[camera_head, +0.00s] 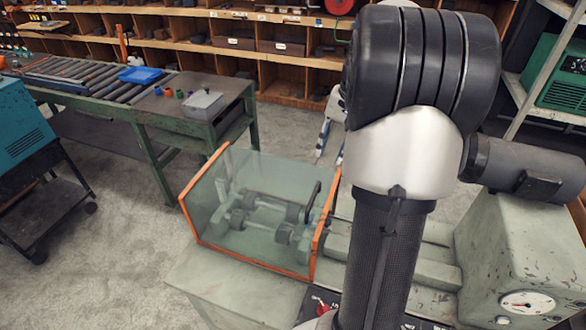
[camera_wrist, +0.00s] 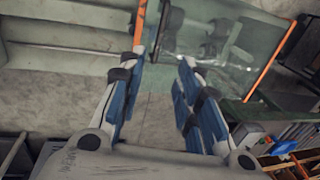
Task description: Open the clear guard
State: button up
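The clear guard (camera_head: 215,190) is a see-through box with orange edges. It stands over grey clamp-like parts (camera_head: 284,232) on the pale green machine bed, and a dark upright bar (camera_head: 313,203), perhaps its handle, shows near its right side. In the wrist view the guard (camera_wrist: 240,45) fills the upper right, with orange edges on both sides. My gripper (camera_wrist: 161,64) is open, its blue-padded fingers apart, near the guard's left orange edge in that view. I see nothing held. In the head view my gripper (camera_head: 327,137) shows only partly beside my arm, which hides some of the machine.
A pale green machine housing with a dial (camera_head: 527,302) stands at right. A roller table (camera_head: 90,80) with a blue tray (camera_head: 141,75) and a grey box (camera_head: 203,104) is at the back left. A teal machine on a cart (camera_head: 22,125) is at left. The floor between is clear.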

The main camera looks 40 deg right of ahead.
aim_at(314, 195)
jog(key=w+f+b, duration=0.1)
jog(key=f, duration=0.4)
jog(key=w+a+f+b, duration=0.1)
jog(key=f, duration=0.5)
jog(key=a+f+b, duration=0.1)
jog(key=f, duration=0.5)
jog(key=shift+w, duration=0.4)
grip_shut()
jog(key=shift+d, duration=0.1)
